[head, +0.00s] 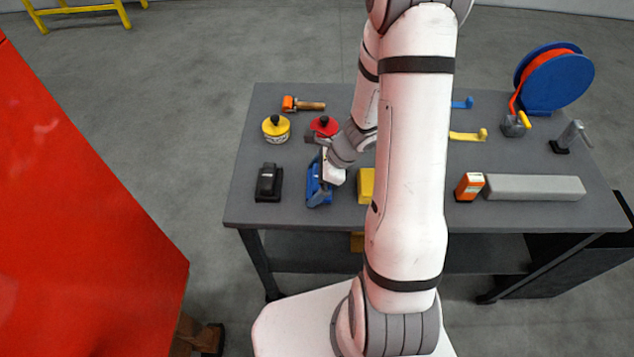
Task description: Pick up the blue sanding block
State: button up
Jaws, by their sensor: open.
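The blue sanding block (315,192) lies near the front edge of the grey table, left of the middle. It has a dark part on top and is partly hidden by my gripper. My gripper (323,178) is open and sits right over the block, reaching down from the right. Its fingers are small here, and I cannot tell whether they touch the block or stand around it.
A black sanding block (269,183) is close on the left and a yellow block (367,186) close on the right. Behind are a yellow tin (276,129), a red tin (324,126) and an orange-headed tool (304,104). A red surface (75,220) stands at left.

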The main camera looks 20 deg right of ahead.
aim_at(315, 175)
jog(key=shift+c, duration=0.6)
jog(key=c, duration=0.6)
jog(key=shift+c, duration=0.2)
notch_tip(315, 175, up, 10)
jog(key=shift+p, duration=0.6)
